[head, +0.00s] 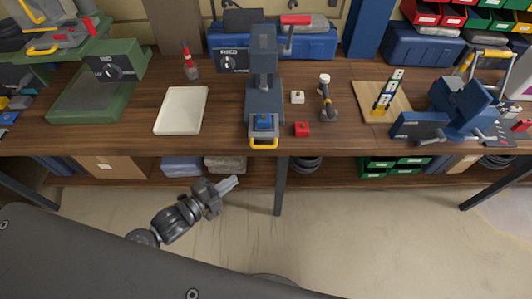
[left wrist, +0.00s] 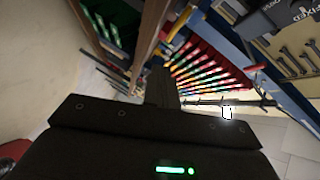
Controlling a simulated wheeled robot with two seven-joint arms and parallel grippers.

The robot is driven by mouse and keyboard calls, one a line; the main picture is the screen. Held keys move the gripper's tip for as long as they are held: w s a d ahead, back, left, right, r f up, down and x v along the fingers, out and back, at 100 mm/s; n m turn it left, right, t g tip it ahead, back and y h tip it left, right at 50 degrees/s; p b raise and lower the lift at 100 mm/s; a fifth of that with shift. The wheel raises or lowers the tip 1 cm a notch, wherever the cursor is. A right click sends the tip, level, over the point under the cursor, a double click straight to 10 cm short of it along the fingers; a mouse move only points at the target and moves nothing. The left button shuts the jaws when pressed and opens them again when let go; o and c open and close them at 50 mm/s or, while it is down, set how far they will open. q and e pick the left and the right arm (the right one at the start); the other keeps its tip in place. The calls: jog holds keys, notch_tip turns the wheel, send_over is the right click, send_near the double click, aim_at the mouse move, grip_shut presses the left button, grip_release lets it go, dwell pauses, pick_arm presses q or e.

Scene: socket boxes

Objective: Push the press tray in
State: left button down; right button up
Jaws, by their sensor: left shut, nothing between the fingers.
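The press (head: 263,75) is a dark blue-grey upright machine at the middle of the bench. Its tray ends in a yellow handle (head: 263,144) at the bench's front edge. A blue block (head: 264,121) sits on the tray, under the press head. My left gripper (head: 234,183) is shut and empty, in front of and below the bench edge, left of the handle and apart from it. In the left wrist view its dark fingers (left wrist: 162,88) are together with nothing between them; the press cannot be made out there. My right gripper is out of view.
A white tray (head: 181,110) lies left of the press. A bench leg (head: 281,185) is right of my gripper. The floor in front is clear.

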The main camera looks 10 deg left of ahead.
pick_arm(q)
jog(key=w+d+m+p, duration=0.2)
jog(key=w+d+p, duration=0.2)
jog(key=w, duration=0.8)
jog(key=shift+d+f+h, duration=0.3)
jog(key=shift+d+f, duration=0.1)
jog(key=shift+d, duration=0.05)
